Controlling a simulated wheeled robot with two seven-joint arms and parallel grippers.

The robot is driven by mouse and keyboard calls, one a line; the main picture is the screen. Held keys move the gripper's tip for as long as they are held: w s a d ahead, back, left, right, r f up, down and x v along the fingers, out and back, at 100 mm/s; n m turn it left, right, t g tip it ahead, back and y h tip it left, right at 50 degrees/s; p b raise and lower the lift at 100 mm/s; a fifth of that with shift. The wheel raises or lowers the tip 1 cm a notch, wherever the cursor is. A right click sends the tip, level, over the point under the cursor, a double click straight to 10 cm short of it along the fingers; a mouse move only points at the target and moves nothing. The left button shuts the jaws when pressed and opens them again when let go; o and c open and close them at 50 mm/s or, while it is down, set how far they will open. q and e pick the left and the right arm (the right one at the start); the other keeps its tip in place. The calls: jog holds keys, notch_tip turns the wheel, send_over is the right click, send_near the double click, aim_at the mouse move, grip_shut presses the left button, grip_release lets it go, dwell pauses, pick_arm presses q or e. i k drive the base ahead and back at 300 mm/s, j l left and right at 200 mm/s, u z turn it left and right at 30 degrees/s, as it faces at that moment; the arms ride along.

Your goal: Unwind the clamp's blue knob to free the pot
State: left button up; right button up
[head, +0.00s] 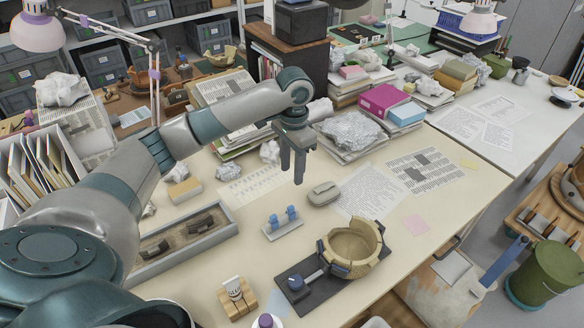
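The pot (340,244), a tan bowl of joined sherds with an uneven rim, sits on a dark base board (322,291) near the table's front edge. The clamp's blue knob (296,283) is at the left end of a light rod that runs toward the pot. Part of the clamp around the pot is hard to make out. My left gripper (293,176) points down above the table, behind and well clear of the knob and pot. Its two fingers show a gap with nothing between them. My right gripper is not in view.
A small stand with blue pieces (283,224) and a grey mouse-like object (324,193) lie between my gripper and the pot. A grey tray with dark sherds (185,244) is at left, a wooden block holder (237,297) in front. Printed sheets (370,192) lie behind.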

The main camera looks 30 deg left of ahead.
aim_at(296, 282)
jog(key=k+l, duration=1.55)
jog(key=k, duration=0.15)
